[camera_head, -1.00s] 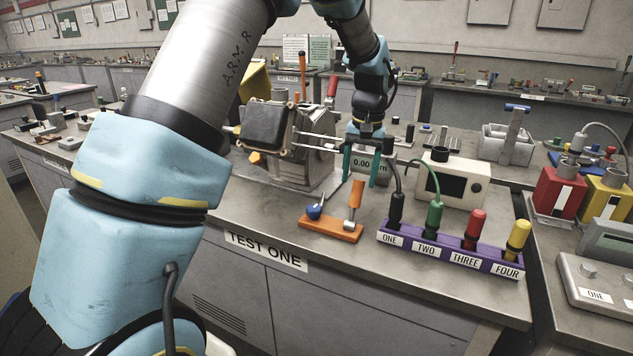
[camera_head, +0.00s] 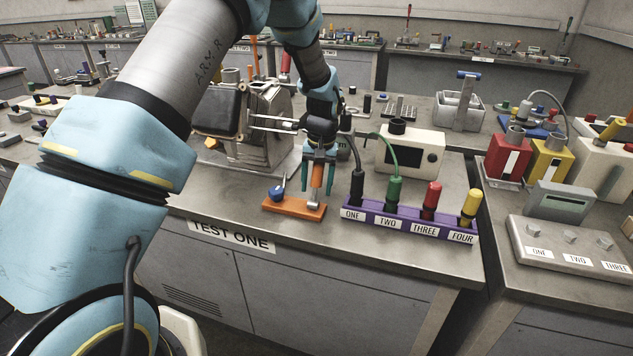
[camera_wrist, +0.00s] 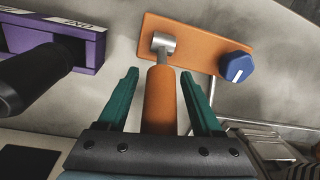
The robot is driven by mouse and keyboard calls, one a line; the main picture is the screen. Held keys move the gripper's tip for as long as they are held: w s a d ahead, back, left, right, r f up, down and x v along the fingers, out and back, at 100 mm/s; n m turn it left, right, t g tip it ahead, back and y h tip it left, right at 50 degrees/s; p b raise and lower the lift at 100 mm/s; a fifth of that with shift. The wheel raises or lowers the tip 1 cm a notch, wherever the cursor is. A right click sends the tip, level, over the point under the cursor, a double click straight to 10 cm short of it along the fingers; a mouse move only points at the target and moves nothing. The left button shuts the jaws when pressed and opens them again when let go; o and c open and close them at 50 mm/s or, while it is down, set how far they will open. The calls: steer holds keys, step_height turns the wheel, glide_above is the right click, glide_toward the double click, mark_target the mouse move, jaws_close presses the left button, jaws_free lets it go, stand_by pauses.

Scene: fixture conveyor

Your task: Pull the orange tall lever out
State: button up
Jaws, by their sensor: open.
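The orange tall lever (camera_head: 316,176) stands upright on an orange base plate (camera_head: 281,206) at the front of the bench. In the wrist view the lever's orange handle (camera_wrist: 161,98) lies between the two green fingers of my gripper (camera_wrist: 161,92), with a gap on each side. My gripper (camera_head: 317,183) is open and points down around the handle in the head view. A silver joint (camera_wrist: 163,43) links the handle to the plate. A blue knob (camera_head: 277,192) sits on the left of the same plate, and also shows in the wrist view (camera_wrist: 236,67).
A purple holder (camera_head: 408,224) with several coloured plugs stands close to the right of the plate. A grey machine (camera_head: 262,125) with protruding rods stands behind left. A cream box (camera_head: 408,152) is behind right. Bare bench lies in front of the plate.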

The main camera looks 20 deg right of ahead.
steer(key=shift+f, duration=0.1)
jaws_close()
stand_by(0.5)
stand_by(0.9)
